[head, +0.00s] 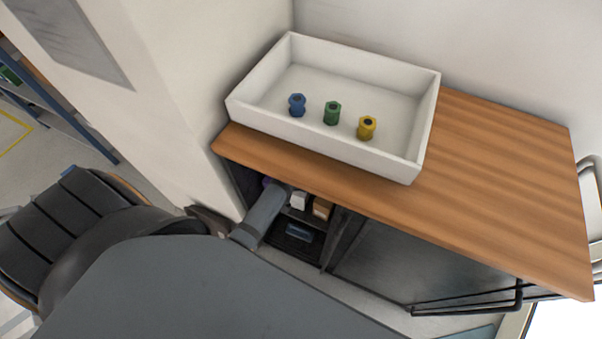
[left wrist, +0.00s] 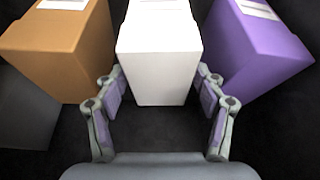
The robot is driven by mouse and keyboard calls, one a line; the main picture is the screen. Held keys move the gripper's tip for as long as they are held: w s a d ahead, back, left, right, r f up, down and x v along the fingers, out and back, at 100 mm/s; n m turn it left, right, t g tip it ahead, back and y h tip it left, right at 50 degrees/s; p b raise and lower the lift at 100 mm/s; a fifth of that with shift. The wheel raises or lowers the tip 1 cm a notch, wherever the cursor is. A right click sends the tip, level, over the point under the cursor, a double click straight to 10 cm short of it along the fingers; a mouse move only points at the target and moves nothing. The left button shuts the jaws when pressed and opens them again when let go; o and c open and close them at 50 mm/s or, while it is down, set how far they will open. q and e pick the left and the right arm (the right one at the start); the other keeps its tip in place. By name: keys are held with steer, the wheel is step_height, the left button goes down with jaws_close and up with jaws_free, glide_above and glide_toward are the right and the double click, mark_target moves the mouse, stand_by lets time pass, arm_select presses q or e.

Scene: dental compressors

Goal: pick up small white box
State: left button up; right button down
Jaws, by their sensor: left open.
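The small white box (left wrist: 159,62) stands in the middle of the left wrist view, between an orange-brown box and a purple box. My left gripper (left wrist: 160,82) is open, with one finger on each side of the white box's near end. I cannot tell whether the fingers touch it. In the head view the white box (head: 299,200) shows inside the open cabinet compartment under the wooden top, partly hidden by my left arm. The left fingers are hidden there. My right gripper is not in view.
The orange-brown box (left wrist: 62,52) and the purple box (left wrist: 256,50) flank the white one closely. The cabinet's wooden top (head: 500,170) overhangs the compartment. On it stands a white tray (head: 425,130) holding blue, green and yellow fittings. A chair (head: 75,215) stands at left.

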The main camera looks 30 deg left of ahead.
arm_select(q)
steer(key=b+x, duration=0.1)
steer(key=x, duration=0.4)
steer(key=shift+s, duration=0.1)
steer(key=shift+f, duration=0.25)
stand_by(0.3)
steer(key=c, duration=0.9)
steer(key=shift+r, duration=0.15)
